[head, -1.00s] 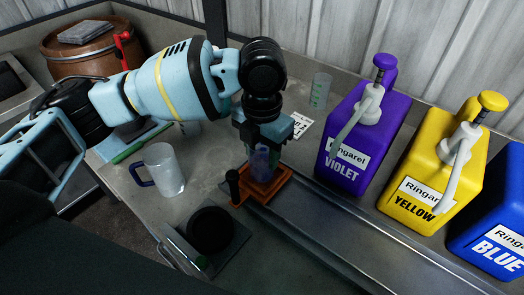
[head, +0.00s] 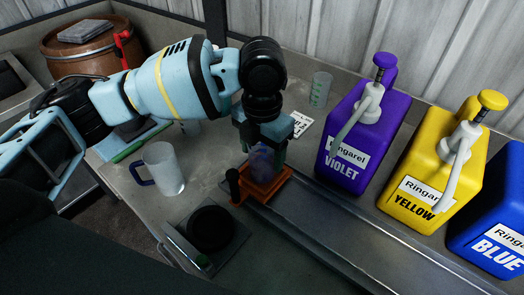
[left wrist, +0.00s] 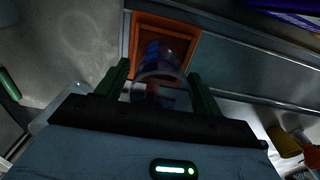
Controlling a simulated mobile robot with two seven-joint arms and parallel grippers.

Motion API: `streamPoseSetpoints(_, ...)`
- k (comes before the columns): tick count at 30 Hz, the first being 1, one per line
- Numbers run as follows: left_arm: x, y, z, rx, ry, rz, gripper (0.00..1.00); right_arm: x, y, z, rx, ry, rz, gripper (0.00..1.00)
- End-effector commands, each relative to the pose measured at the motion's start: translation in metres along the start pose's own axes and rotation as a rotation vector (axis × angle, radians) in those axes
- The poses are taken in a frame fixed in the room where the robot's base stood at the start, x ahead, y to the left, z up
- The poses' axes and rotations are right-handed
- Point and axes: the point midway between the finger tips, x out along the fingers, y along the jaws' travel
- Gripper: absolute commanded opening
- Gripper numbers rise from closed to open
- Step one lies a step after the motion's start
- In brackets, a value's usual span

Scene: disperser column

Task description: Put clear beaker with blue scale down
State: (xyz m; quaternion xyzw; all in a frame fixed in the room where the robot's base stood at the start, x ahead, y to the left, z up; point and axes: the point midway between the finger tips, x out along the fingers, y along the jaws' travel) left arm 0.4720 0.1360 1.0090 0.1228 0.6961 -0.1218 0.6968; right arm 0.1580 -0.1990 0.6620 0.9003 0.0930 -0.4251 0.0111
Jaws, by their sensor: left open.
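The clear beaker with blue scale (head: 262,164) stands upright in the orange tray (head: 283,188), directly below my left gripper (head: 264,150). In the left wrist view the beaker (left wrist: 160,62) sits inside the orange tray (left wrist: 187,27). My left gripper (left wrist: 158,85) is open, its two dark fingers apart on either side of the near end of the beaker. The gripper hides the beaker's upper part in the head view. My right gripper is not in view.
A violet dispenser (head: 362,140), a yellow one (head: 432,165) and a blue one (head: 495,235) stand to the right. A frosted mug (head: 166,168) is left of the tray. A green-scale beaker (head: 320,89) stands behind. A black round plate (head: 211,229) lies in front.

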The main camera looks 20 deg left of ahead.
Motion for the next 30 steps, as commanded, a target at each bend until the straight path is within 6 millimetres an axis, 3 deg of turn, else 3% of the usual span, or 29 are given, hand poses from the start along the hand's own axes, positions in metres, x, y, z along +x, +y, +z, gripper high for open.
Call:
streamPoseSetpoints(12, -0.078, 0.0, 0.001, -0.001, -0.004, -0.001, 0.67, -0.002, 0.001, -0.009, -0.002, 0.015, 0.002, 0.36)
streamPoseSetpoints(18, -0.106, 0.0, 0.001, -0.001, -0.002, -0.002, 0.67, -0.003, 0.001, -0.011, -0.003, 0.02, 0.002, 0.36)
streamPoseSetpoints(30, -0.117, 0.0, 0.0, 0.0, 0.002, -0.002, 0.67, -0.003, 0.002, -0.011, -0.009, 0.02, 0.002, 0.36)
